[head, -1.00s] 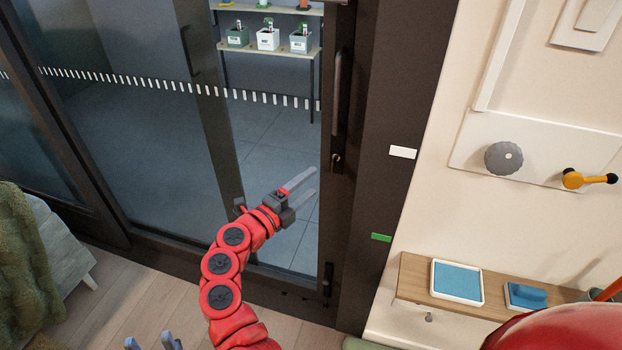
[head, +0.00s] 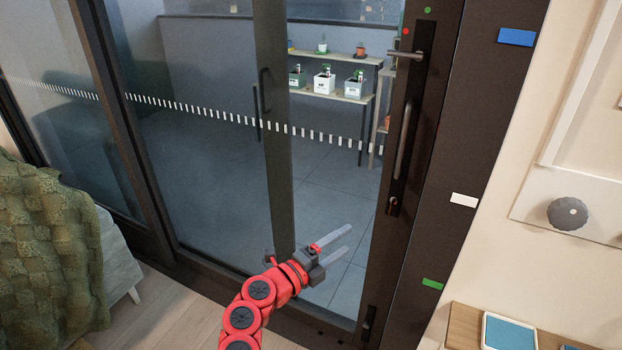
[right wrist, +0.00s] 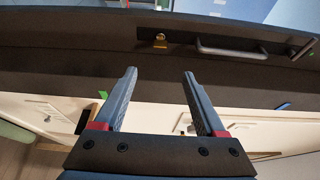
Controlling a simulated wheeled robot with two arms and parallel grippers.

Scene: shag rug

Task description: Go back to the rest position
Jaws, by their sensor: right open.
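My right gripper (head: 349,240) is in the lower middle of the head view, in front of the glass door. It is open and empty, with its two grey fingers apart and pointing right and up in the picture. In the right wrist view the same gripper (right wrist: 159,74) shows its fingers well apart with nothing between them. My left gripper is not in view.
A dark-framed glass door with a long handle (head: 404,140) stands before me. Behind the glass is a shelf (head: 335,93) with plant pots. A bed with a green blanket (head: 50,250) is at left. A wall panel with a grey knob (head: 567,213) and a wooden ledge (head: 462,328) are at right.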

